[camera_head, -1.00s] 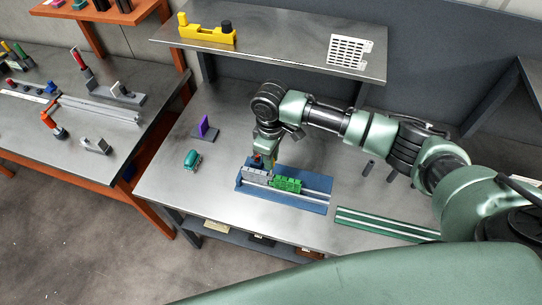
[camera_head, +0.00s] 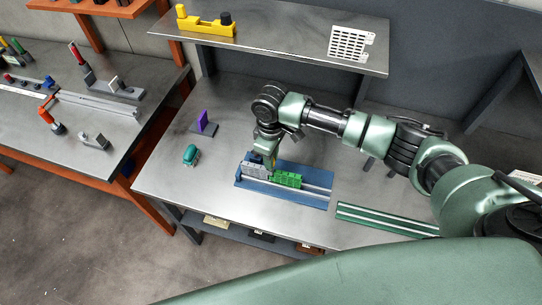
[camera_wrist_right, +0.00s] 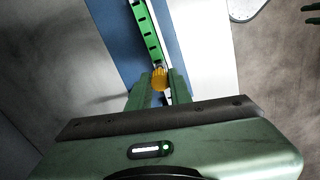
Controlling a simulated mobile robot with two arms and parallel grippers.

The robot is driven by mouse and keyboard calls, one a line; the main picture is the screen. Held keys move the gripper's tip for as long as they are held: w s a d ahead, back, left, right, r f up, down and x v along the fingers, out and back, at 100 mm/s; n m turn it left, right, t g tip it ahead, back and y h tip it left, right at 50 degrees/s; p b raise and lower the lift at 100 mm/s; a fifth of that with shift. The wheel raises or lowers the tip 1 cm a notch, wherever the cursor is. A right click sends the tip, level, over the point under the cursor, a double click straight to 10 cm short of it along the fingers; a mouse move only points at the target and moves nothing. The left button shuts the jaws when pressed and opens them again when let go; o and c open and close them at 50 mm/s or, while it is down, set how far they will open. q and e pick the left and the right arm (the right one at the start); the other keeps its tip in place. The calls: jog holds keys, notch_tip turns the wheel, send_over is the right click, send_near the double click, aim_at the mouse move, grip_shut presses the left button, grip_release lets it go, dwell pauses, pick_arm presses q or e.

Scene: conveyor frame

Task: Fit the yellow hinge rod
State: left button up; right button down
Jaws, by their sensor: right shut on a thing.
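My right gripper (camera_head: 267,154) points down over the far left part of the blue fixture (camera_head: 315,200). It is shut on the yellow hinge rod. The rod's ribbed yellow end (camera_wrist_right: 159,80) shows between the fingertips (camera_wrist_right: 159,88) in the right wrist view. In the head view only a small yellow spot of it shows by the fingers. My left gripper is not in view.
A teal part (camera_head: 190,155) and a purple plate on a stand (camera_head: 203,122) lie to the left. A striped green strip (camera_head: 385,219) lies to the right. The raised shelf (camera_head: 280,45) behind holds a yellow fixture (camera_head: 205,26) and a white grid (camera_head: 350,45).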

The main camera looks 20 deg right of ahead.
jog(key=shift+f+b, duration=0.7)
jog(key=shift+f, duration=0.75)
jog(key=shift+f, duration=0.15)
jog(key=c, duration=1.2)
grip_release()
notch_tip(320, 180, up, 7)
jog(key=shift+f+b, duration=0.2)
jog(key=shift+b, duration=0.75)
jog(key=shift+r, duration=0.6)
